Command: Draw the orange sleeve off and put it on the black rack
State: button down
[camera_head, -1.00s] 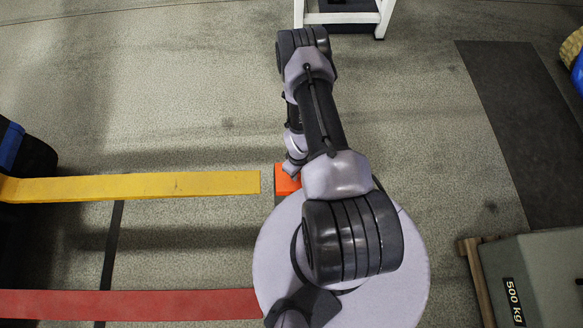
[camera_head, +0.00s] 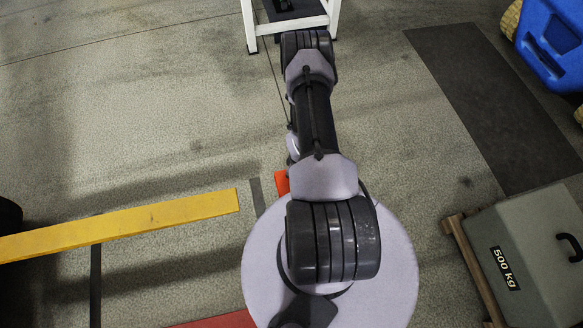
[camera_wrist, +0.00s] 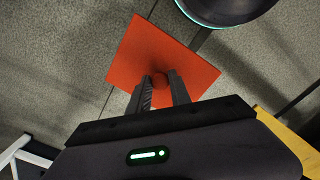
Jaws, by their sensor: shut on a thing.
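The orange sleeve (camera_wrist: 135,55) shows in the wrist view as a flat orange-red square face with a small round knob. My gripper (camera_wrist: 160,84) is shut on that knob. In the head view a small part of the sleeve (camera_head: 282,182) shows left of my arm, which hides the rest and my gripper. The sleeve is apart from the end of the yellow bar (camera_head: 130,222). A black thing (camera_head: 290,8) on a white-legged stand (camera_head: 249,28) is cut by the top edge; I cannot tell whether it is the black rack.
A red bar (camera_head: 222,320) lies at the bottom left. A grey 500 kg block (camera_head: 530,255) on wood stands at the right. A blue container (camera_head: 550,45) is at the top right, near a dark mat (camera_head: 490,105). Open floor lies left of the stand.

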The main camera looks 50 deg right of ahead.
jog(key=shift+s+d+b, duration=0.2)
jog(key=shift+s+d, duration=0.45)
jog(key=shift+d, duration=0.2)
jog(key=shift+s+d+b, duration=0.2)
jog(key=shift+s+d, duration=0.4)
jog(key=shift+d, duration=0.3)
jog(key=shift+s+d+b, duration=0.2)
jog(key=shift+s+d, duration=0.45)
jog(key=shift+d, duration=0.2)
jog(key=shift+r, duration=0.1)
notch_tip(320, 180, up, 6)
jog(key=p, duration=0.4)
